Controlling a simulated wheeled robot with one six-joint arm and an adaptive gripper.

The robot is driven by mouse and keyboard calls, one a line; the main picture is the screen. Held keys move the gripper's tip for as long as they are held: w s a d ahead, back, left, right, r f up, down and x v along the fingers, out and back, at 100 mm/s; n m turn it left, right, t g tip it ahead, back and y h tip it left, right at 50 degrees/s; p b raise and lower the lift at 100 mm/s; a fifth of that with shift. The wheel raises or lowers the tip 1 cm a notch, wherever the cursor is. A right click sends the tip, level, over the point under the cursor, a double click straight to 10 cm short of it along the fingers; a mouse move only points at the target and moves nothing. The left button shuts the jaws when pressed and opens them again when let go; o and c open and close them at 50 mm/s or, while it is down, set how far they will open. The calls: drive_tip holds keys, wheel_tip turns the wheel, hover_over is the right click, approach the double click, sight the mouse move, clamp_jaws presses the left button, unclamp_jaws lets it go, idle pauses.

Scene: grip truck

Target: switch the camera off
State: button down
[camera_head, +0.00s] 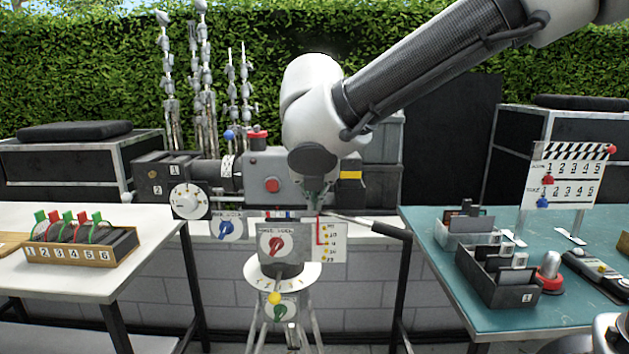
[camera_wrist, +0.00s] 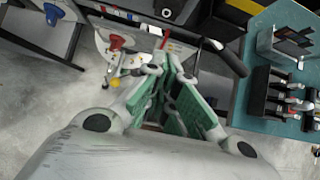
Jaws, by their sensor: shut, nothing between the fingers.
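The film camera (camera_head: 262,163) stands on a tripod in the middle of the head view, its lens to the left. A red round button (camera_head: 272,185) is on its grey side, and a red knob (camera_head: 257,133) sits on top. My gripper (camera_head: 316,203) is in front of the right part of the camera body, to the right of the red button. My arm and wrist hide much of the camera's right end. In the wrist view my gripper (camera_wrist: 173,52) has its green-padded fingers together and empty, near the camera's underside. I cannot tell whether it touches the camera.
Below the camera are a blue knob (camera_head: 227,228), a red knob (camera_head: 277,245) and a scale plate (camera_head: 333,242). A black pan handle (camera_head: 385,229) sticks out right. A white table (camera_head: 150,230) stands left, a teal table (camera_head: 440,278) with boxes and a clapperboard (camera_head: 567,172) right.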

drive_tip(key=w+f, duration=0.2)
drive_tip(key=w, duration=0.3)
drive_tip(key=shift+w+f, duration=0.3)
drive_tip(key=shift+f, duration=0.05)
drive_tip(key=shift+d, duration=0.1)
drive_tip(key=shift+w+f, duration=0.25)
drive_tip(key=shift+w, duration=0.15)
drive_tip(key=shift+r, duration=0.15)
drive_tip(key=shift+r, duration=0.75)
